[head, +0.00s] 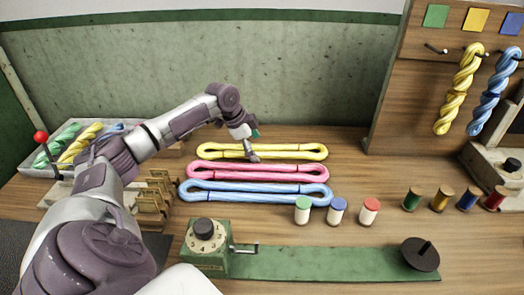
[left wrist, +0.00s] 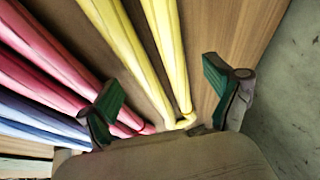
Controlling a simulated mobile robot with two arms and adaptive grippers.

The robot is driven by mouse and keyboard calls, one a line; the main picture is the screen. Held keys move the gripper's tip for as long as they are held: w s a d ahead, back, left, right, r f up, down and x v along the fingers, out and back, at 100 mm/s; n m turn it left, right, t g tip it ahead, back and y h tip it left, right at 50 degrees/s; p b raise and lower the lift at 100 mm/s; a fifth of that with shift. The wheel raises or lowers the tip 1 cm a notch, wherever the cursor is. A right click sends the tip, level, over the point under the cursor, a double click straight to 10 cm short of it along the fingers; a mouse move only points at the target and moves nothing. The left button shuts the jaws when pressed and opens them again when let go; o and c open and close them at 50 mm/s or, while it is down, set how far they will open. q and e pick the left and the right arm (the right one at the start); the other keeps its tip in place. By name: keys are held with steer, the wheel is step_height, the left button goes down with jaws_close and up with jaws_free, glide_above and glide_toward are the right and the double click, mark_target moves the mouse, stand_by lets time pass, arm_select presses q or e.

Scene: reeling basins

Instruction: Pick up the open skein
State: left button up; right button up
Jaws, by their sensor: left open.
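Three open skeins lie side by side on the table as long loops: a yellow one (head: 290,151) at the back, a pink one (head: 255,171) in the middle and a blue one (head: 260,192) in front. My left gripper (head: 249,143) is over the yellow skein, left of its middle. In the left wrist view my left gripper (left wrist: 165,85) is open, its two green-padded fingers apart. The yellow skein (left wrist: 125,45) runs between them, and the pink skein (left wrist: 45,60) passes by the left finger. Contact cannot be told. My right gripper does not show.
A green board (head: 330,264) with a dial box (head: 205,245) lies in front. Several capped spools (head: 337,211) stand beside the skeins. A tray (head: 30,165) of twisted skeins is at left. Twisted skeins (head: 458,90) hang from a wooden panel (head: 410,100) at right.

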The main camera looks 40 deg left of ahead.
arm_select(q)
steer(key=shift+w+f, duration=0.15)
steer(key=shift+f, duration=0.1)
steer(key=c, duration=1.3)
steer(key=shift+o, duration=0.2)
steer(key=shift+r, duration=0.1)
